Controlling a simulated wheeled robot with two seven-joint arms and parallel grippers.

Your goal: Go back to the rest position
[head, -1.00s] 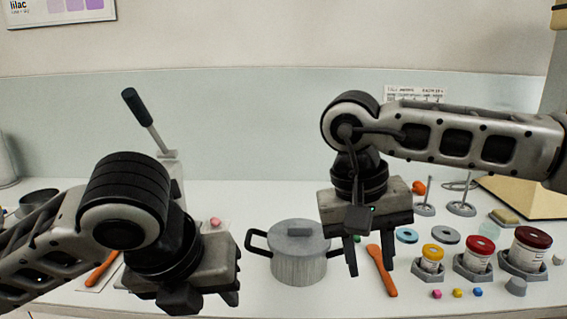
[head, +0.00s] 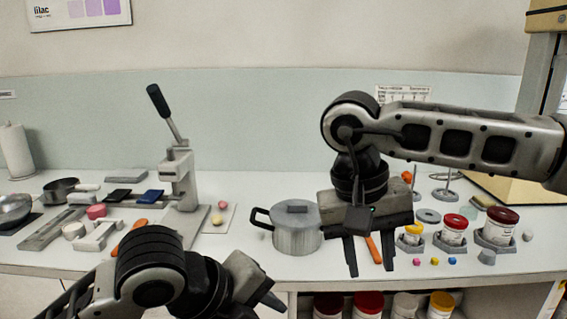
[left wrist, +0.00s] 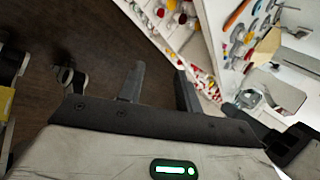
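My right gripper (head: 370,258) hangs fingers down in front of the counter, to the right of the grey pot (head: 297,238). Its two fingers are apart with nothing held between them; an orange spatula (head: 373,250) shows behind them. My left gripper (head: 270,297) is low in the head view, in front of the counter's front edge and tilted to the right. In the left wrist view its fingers (left wrist: 158,85) are apart and empty, with dark floor and the shelves beyond them.
A lever press (head: 185,190) stands on the counter (head: 240,262), with pans and small trays to its left. Jars with red lids (head: 502,225) sit at the right. Shelves under the counter hold more jars (head: 368,303). Brown floor (left wrist: 90,45) is open in the left wrist view.

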